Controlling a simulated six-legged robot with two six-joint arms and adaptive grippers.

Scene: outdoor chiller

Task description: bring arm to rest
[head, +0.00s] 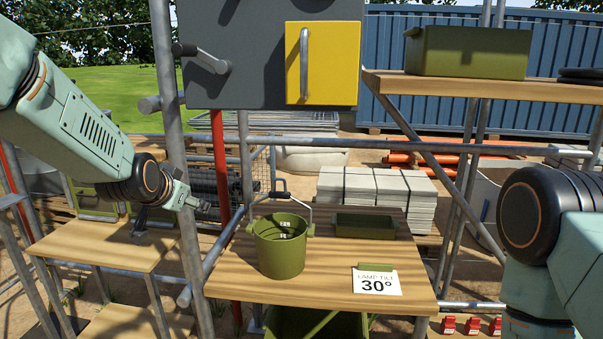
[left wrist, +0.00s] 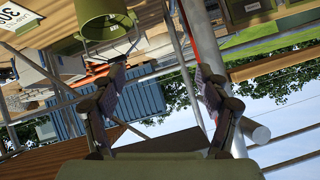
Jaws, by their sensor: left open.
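My left arm comes in from the upper left. Its gripper (head: 202,205) is in front of the scaffold pole, left of the green bucket (head: 280,245). In the left wrist view the two fingers of the left gripper (left wrist: 160,78) stand wide apart with nothing between them. That view is turned over, and the bucket (left wrist: 103,20) hangs at its top, beyond the fingers. My right arm shows only as a rounded joint and link at the right edge; its gripper is out of view.
The bucket stands on a wooden shelf (head: 330,285) with a green tray (head: 365,226) and a "LAMP TILT 30°" card (head: 377,283). A scaffold pole (head: 178,150) stands close to my left gripper. A grey panel with a yellow door (head: 322,65) is above. A green box (head: 470,52) sits upper right.

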